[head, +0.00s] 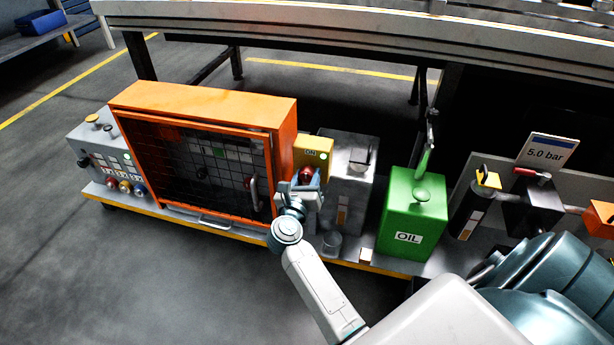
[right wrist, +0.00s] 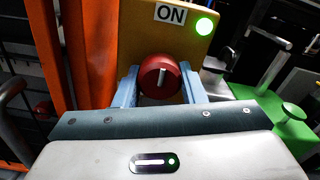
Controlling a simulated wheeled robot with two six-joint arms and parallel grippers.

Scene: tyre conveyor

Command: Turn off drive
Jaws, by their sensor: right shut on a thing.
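The drive switch is a yellow box (head: 314,150) with an ON label and a lit green lamp, standing between the orange guard cage and a grey box. Its red rotary knob (right wrist: 160,76) faces my right gripper in the right wrist view, with its pale pointer mark close to upright. My right gripper (head: 305,178) is at the knob, its two blue fingers on either side of it, shut on the knob. In the head view the fingers and wrist partly hide the knob. My left gripper is not in view.
The orange cage (head: 200,96) with a mesh front stands left of the switch. A grey box (head: 347,170) and a green OIL can (head: 413,215) stand to the right. A control panel (head: 104,150) is at far left. The conveyor beam (head: 350,35) runs above.

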